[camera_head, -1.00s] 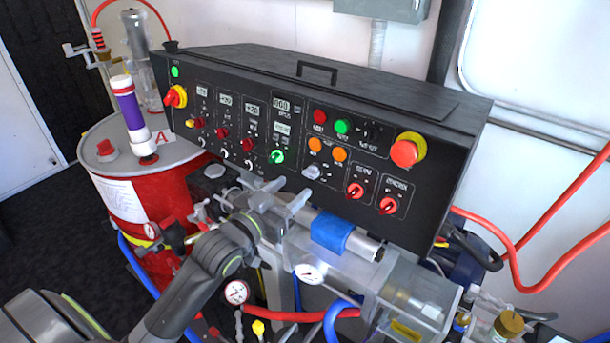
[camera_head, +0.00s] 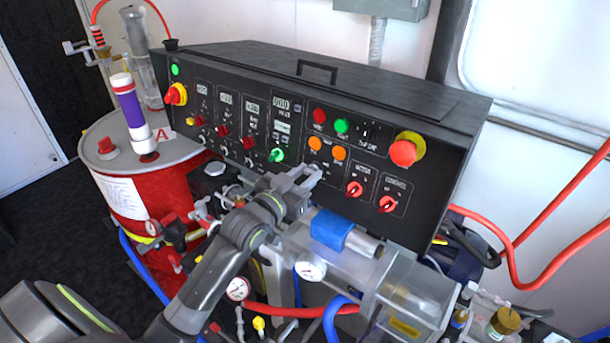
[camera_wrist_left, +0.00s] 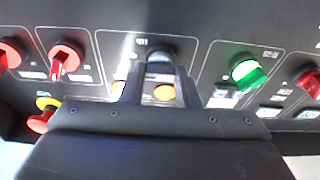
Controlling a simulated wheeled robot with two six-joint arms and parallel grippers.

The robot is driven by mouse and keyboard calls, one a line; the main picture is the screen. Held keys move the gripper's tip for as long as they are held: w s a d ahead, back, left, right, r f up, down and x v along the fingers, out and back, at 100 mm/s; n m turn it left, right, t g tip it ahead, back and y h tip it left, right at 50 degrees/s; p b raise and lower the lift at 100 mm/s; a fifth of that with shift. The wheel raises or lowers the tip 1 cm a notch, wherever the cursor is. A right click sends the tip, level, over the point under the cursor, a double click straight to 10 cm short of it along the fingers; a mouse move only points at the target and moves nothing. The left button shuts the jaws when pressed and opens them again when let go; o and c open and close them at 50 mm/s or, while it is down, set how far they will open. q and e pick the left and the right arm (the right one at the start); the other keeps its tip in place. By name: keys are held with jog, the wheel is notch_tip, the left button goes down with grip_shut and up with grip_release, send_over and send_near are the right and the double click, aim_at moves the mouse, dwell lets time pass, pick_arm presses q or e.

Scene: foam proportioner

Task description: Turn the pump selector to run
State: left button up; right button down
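The black control panel (camera_head: 232,126) carries several knobs and lamps. The pump selector, a grey knob (camera_wrist_left: 160,54) below two orange lamps in the head view, is mostly hidden there by my left gripper (camera_head: 309,174). In the left wrist view, where the panel appears inverted, the knob stands between the fingertips of my left gripper (camera_wrist_left: 160,72). The fingers are drawn in close on both sides and look shut on it, though the contact itself is hard to see. The panel's small lettering is unreadable. My right gripper is not in view.
A green knob (camera_head: 277,155) is left of the selector, and red knobs (camera_head: 355,188) are right of it. A red emergency button (camera_head: 404,152) sticks out at the panel's right. A clear box (camera_head: 415,292), gauges and hoses lie below. A red drum (camera_head: 158,190) stands at left.

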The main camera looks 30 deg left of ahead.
pick_arm(q)
jog(key=c, duration=0.3)
jog(key=m+b, duration=0.2)
jog(key=m, duration=0.2)
jog(key=m+h+b, duration=0.1)
jog(key=m+b, duration=0.2)
jog(key=m, duration=0.1)
jog(key=shift+f+g+h, duration=0.15)
jog(key=shift+g+h, duration=0.15)
jog(key=shift+g, duration=0.1)
jog(key=shift+a+m+b, duration=0.1)
jog(key=shift+m+b, duration=0.7)
jog(key=shift+m, duration=0.5)
